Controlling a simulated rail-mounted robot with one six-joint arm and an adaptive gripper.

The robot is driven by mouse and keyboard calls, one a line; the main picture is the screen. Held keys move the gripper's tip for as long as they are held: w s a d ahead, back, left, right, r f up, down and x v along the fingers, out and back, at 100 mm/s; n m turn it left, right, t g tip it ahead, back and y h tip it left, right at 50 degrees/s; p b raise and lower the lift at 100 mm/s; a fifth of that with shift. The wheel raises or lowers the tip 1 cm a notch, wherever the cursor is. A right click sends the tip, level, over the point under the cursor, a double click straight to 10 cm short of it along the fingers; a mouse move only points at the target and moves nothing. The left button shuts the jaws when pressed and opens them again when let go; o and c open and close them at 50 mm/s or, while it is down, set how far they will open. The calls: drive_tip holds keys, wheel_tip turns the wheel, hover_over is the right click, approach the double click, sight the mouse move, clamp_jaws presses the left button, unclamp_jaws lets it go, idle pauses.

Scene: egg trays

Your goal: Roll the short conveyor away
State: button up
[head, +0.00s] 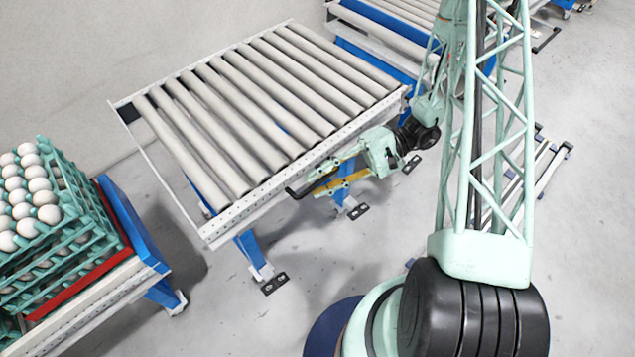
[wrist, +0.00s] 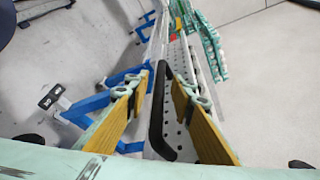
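The short conveyor (head: 252,199) stands in the middle of the head view, with bare grey rollers, a perforated side rail and blue legs on the floor. A black handle (head: 297,193) sticks out from its near side. My gripper (head: 319,182) is at this side, its yellow fingers spread and pointing left. In the wrist view, the handle (wrist: 158,112) lies between the two fingers (wrist: 160,88), with gaps showing beside it. The perforated rail (wrist: 178,105) shows behind it. Whether the fingers touch the handle is hard to tell.
At the left, a separate conveyor (head: 95,300) with a blue end and red strip bears green trays of white eggs (head: 35,195). Another roller conveyor (head: 375,30) stands close behind the short one's right end. Grey floor (head: 235,315) is clear at the front.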

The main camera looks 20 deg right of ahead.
drive_tip(key=v, duration=1.1)
drive_tip(key=shift+d, duration=0.25)
drive_tip(key=shift+r, duration=0.15)
idle(0.3)
drive_tip(key=s+a+r+n+g+h, duration=0.1)
drive_tip(key=s+a+r+h, duration=0.15)
drive_tip(key=r, duration=0.65)
drive_tip(key=s+a+r+n+g+h, duration=0.15)
drive_tip(key=r+h, duration=0.25)
drive_tip(key=r, duration=0.4)
drive_tip(key=s+a+r+n+h, duration=0.2)
drive_tip(key=a+r+h, duration=0.1)
drive_tip(key=r, duration=0.6)
drive_tip(key=s+a+r+n+t+h, duration=0.1)
drive_tip(key=s+r+t+h, duration=0.5)
drive_tip(key=s+r, duration=0.9)
drive_tip(key=shift+s+a+r+t, duration=0.2)
drive_tip(key=shift+a+r+t, duration=0.5)
drive_tip(key=shift+r, duration=0.55)
idle(0.8)
